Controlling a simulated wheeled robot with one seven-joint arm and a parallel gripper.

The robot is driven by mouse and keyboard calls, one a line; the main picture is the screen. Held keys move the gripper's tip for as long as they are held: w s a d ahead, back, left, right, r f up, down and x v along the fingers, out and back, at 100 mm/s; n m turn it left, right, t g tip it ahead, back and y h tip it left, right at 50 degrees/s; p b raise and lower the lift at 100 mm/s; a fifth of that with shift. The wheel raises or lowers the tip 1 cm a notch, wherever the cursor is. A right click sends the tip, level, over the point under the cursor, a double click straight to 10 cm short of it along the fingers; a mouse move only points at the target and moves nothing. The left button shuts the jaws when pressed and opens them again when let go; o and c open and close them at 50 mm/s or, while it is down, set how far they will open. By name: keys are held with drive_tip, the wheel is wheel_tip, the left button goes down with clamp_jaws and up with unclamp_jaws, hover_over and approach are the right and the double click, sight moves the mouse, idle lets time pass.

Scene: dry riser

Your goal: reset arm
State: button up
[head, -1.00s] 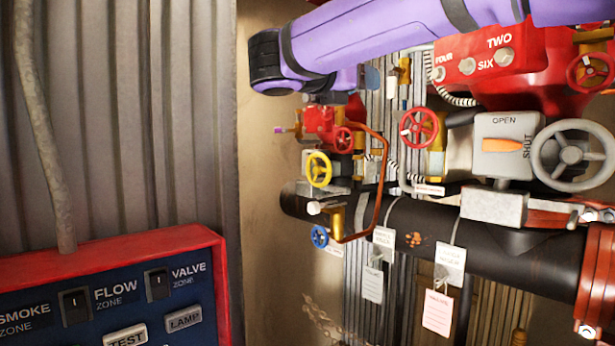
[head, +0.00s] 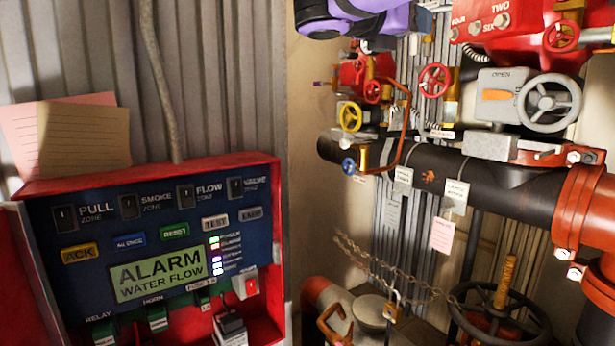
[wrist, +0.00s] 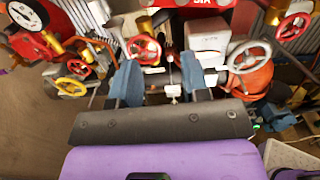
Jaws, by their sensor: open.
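My gripper (wrist: 160,76) shows in the wrist view with its two blue-grey fingers spread wide apart and nothing between them. Beyond the fingers are a red handwheel (wrist: 144,50), a yellow handwheel (wrist: 70,86) and a grey handwheel (wrist: 249,56) on the valve assembly. I cannot tell how far the fingertips are from these. In the head view only part of my purple arm shows, along the top edge in front of the red manifold; the gripper is not in that view.
The alarm panel (head: 160,225) stands at left with notes (head: 84,140) above it. A black pipe (head: 480,182) with hanging tags crosses at right, over a chain (head: 400,280) and a dark handwheel (head: 498,318). A gauge (wrist: 26,15) is at the wrist view's upper left.

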drive_tip(key=s+d+f+m+g+y, duration=0.5)
drive_tip(key=s+d+f+m+y, duration=0.2)
drive_tip(key=s+d+f+m, duration=0.7)
drive_tip(key=s+f+m+y, duration=0.8)
drive_tip(key=s+f+m, duration=0.3)
drive_tip(key=f, duration=0.5)
drive_tip(key=shift+s+a, duration=0.15)
drive_tip(key=shift+s, duration=0.25)
